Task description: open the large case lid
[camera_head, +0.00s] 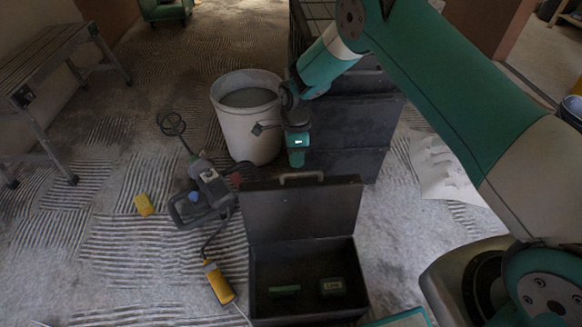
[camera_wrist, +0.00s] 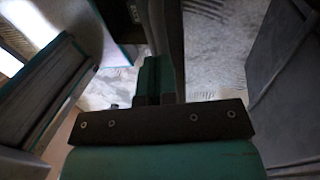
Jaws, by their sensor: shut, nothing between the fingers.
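A dark case (camera_head: 262,280) stands open on the floor in front of me. Its lid (camera_head: 303,212) stands raised at the back edge, roughly upright, with a pale handle (camera_head: 301,176) on its top edge. Inside the case lie a green item (camera_head: 285,290) and a small labelled box (camera_head: 332,287). My gripper (camera_head: 296,160) points down just behind and above the handle in the head view; I cannot tell if it touches the lid. Its teal fingers (camera_wrist: 153,75) are together and empty in the wrist view.
Dark stacked boxes (camera_head: 352,135) stand right behind my gripper. A white bucket (camera_head: 247,130) is to their left. A mixer tool (camera_head: 208,190), a yellow block (camera_head: 144,204) and a yellow-handled tool (camera_head: 218,284) lie left of the case.

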